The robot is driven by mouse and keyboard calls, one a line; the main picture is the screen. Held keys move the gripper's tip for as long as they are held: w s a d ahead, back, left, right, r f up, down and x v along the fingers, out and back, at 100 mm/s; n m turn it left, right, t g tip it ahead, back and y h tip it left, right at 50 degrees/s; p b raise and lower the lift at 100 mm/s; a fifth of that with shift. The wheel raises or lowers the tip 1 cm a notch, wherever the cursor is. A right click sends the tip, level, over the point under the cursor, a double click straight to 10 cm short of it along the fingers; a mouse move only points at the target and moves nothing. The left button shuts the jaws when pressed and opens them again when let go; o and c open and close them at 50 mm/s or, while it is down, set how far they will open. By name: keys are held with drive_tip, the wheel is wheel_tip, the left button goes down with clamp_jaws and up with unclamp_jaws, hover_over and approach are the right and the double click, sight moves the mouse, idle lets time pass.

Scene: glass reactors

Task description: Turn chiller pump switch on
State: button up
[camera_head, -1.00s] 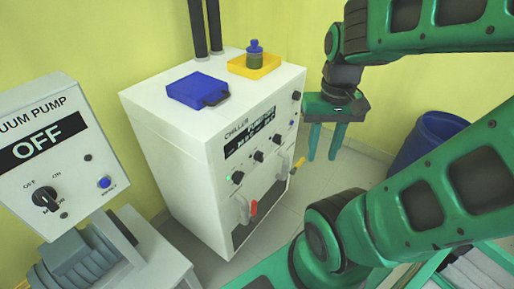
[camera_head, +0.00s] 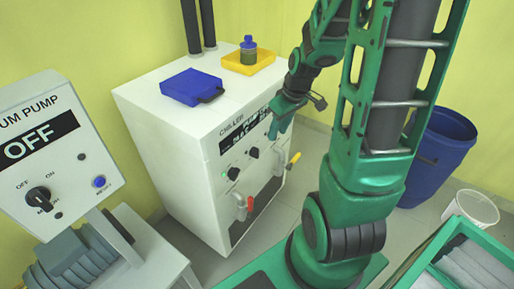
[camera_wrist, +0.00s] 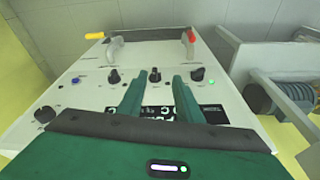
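The white chiller cabinet (camera_head: 180,170) stands mid-scene, its front panel facing right. Its dark display (camera_head: 235,138) is partly covered by my gripper. A knob (camera_head: 234,173) with a green light and another knob (camera_head: 253,153) show on the panel; further controls are hidden there. I cannot read which is the pump switch. My gripper (camera_head: 278,130) is open and empty before the panel, its fingers (camera_wrist: 162,85) apart.
A vacuum pump box (camera_head: 75,150) reading OFF stands at left. A blue case (camera_head: 190,86) and a yellow tray (camera_head: 262,66) with a bottle (camera_head: 248,50) sit on the chiller. Red (camera_head: 250,203) and yellow (camera_head: 295,157) valve handles stick out below the panel. A blue barrel (camera_head: 440,150) stands right.

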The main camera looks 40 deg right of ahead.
drive_tip(key=n+t+y, duration=0.1)
drive_tip(key=n, duration=0.1)
approach(257, 149)
drive_tip(key=shift+t, duration=0.3)
drive_tip(key=x, duration=0.8)
drive_tip(key=shift+f, duration=0.3)
drive_tip(key=shift+s, duration=0.1)
drive_tip(key=c, duration=0.7)
